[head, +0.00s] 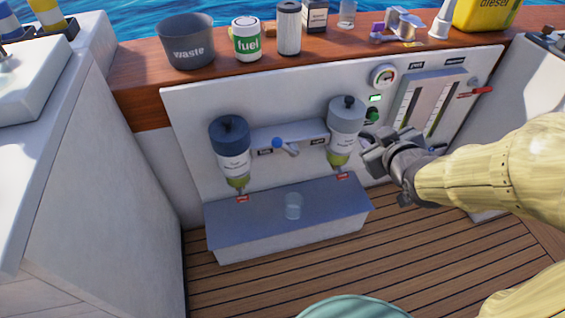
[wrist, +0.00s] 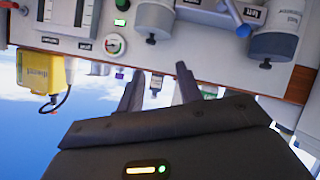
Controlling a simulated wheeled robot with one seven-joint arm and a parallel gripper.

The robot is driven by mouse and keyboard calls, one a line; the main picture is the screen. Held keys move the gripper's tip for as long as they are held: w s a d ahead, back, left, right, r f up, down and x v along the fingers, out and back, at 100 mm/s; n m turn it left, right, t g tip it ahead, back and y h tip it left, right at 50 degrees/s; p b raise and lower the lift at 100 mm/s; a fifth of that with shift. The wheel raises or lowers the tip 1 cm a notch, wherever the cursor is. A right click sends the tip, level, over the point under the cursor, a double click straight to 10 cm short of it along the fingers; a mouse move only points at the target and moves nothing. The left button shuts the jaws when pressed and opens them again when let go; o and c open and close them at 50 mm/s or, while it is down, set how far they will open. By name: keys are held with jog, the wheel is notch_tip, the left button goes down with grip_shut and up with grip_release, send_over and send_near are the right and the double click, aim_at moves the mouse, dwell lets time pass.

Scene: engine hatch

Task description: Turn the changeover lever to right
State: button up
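The changeover lever (head: 284,147) sits on the panel between the two filter bowls. Its blue ball end points left, toward the left label plate (head: 265,152); the other label plate (head: 318,141) is right of the pivot. In the wrist view, which is upside down, the blue lever (wrist: 235,18) shows at the top right beside the "LEFT" label. My gripper (head: 372,143) is right of the right filter, apart from the lever. In the wrist view its fingers (wrist: 159,80) are spread with nothing held between them.
The left filter (head: 232,145) and right filter (head: 345,125) flank the lever. A grey-blue ledge (head: 250,222) with a clear cup (head: 293,206) is below. A gauge (head: 383,76) and red-handled valve (head: 478,92) are to the right. A waste bin (head: 187,42) stands on the wooden top.

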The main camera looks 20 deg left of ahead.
aim_at(284, 148)
jog(key=s+a+f+n+y+b, duration=0.1)
jog(key=a+f+n+y+b, duration=0.3)
jog(key=f+b, duration=0.4)
jog(key=s+a+f+n+t+y+b, duration=0.1)
jog(key=a+f+b, duration=0.5)
jog(key=b, duration=1.1)
notch_tip(284, 148, down, 3)
jog(key=s+n+y, duration=0.1)
jog(key=n+y, duration=0.1)
jog(key=y, duration=0.1)
jog(key=shift+s+a+f+n+y, duration=0.15)
jog(key=shift+s+a+n+y, duration=0.15)
jog(key=shift+n, duration=0.1)
jog(key=shift+w, duration=0.15)
jog(key=p+x, duration=1)
jog(key=x, duration=0.7)
jog(key=shift+a+f+p, duration=0.15)
jog(key=shift+p, duration=0.2)
